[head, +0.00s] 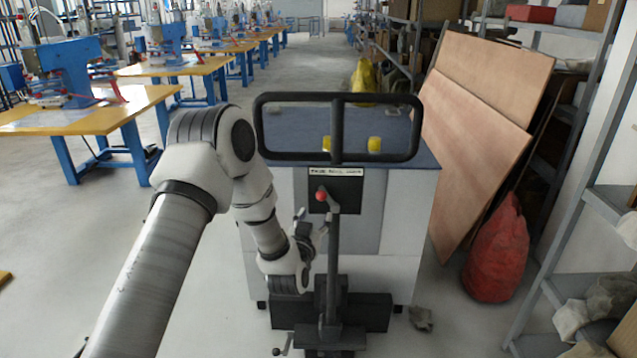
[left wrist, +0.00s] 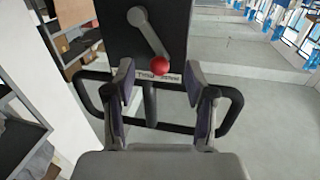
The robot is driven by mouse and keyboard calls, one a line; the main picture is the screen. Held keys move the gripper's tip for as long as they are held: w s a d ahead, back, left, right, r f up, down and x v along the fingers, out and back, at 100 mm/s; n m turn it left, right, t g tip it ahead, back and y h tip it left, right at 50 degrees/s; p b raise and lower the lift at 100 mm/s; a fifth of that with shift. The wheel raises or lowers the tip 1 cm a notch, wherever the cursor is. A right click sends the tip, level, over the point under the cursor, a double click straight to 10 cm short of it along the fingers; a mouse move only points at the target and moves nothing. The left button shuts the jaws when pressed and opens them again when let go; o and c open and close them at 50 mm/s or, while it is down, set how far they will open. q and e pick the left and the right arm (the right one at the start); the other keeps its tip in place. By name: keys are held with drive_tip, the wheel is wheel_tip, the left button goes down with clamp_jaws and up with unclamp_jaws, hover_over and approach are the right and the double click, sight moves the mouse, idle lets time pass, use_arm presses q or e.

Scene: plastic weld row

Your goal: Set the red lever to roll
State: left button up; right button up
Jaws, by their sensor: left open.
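The red lever is a short grey arm with a red ball knob (head: 321,195) on a black panel (head: 349,190) of the upright truck. In the head view the knob stands upper left of its pivot, under a white label strip (head: 334,171). In the left wrist view the picture is inverted; the red knob (left wrist: 159,66) shows between and beyond the fingertips, close to the label. My left gripper (head: 312,224) is open and empty, just below and left of the knob. Its two dark pads (left wrist: 158,84) appear apart from the lever. The label words are too small to read surely.
A black loop handle (head: 263,127) rises above the panel; its bar also crosses behind my fingers in the left wrist view (left wrist: 232,108). A blue-topped white cabinet (head: 405,220) stands behind the truck.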

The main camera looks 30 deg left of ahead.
sight(319, 199)
use_arm(q)
drive_tip(key=r, duration=0.1)
drive_tip(key=w+r, duration=0.1)
drive_tip(key=r, duration=0.1)
drive_tip(key=shift+r+y+p, duration=0.3)
drive_tip(key=x, duration=0.2)
drive_tip(key=f+x, duration=0.1)
drive_tip(key=x, duration=0.2)
drive_tip(key=shift+w+a+p, duration=0.2)
drive_tip(key=shift+a+p, duration=0.05)
drive_tip(key=shift+p, duration=0.1)
drive_tip(key=shift+w+a, duration=0.1)
drive_tip(key=shift+w, duration=0.2)
drive_tip(key=shift+r, duration=0.15)
clamp_jaws()
